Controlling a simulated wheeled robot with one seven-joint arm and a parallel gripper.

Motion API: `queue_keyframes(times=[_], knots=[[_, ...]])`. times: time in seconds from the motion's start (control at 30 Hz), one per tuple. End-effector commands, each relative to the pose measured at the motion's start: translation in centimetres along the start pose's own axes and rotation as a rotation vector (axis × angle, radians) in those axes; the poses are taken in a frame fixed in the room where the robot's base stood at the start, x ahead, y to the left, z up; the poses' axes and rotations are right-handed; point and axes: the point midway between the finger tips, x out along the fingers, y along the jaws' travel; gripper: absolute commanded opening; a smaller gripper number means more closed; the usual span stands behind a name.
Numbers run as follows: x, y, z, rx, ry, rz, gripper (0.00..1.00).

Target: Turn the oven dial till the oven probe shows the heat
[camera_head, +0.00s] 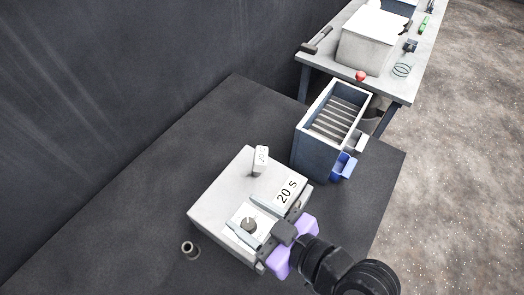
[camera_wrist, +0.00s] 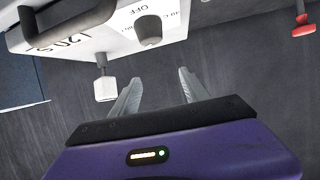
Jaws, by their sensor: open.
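A white box (camera_head: 218,208) with large "20 s" lettering stands on the dark table in the head view. A dark dial knob (camera_head: 248,225) sits on its pale plate. In the wrist view the knob (camera_wrist: 148,29) has "OFF" beside it and a partly hidden temperature mark. A small white block (camera_head: 261,157) on a dark stem stands at the box; its lettering is too small to read surely. My gripper (camera_wrist: 158,78) is open and empty, its fingertips apart from the knob in the wrist view. In the head view its purple body is at the box's right front.
A blue slatted bin (camera_head: 302,152) with blue and white brackets stands behind the box. A small ring-shaped cup (camera_head: 190,248) is at left. A back table (camera_head: 399,88) holds a white box (camera_head: 366,48) and small tools.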

Motion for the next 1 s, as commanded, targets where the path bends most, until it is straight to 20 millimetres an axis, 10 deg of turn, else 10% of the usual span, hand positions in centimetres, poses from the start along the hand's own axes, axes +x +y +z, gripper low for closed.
queue_keyframes(times=[0.5,1.0], knots=[[-4.6,-0.1,0.1,0.001,-0.001,-0.002,0.54],[-5.2,-0.1,0.0,0.000,-0.001,-0.001,0.54]])
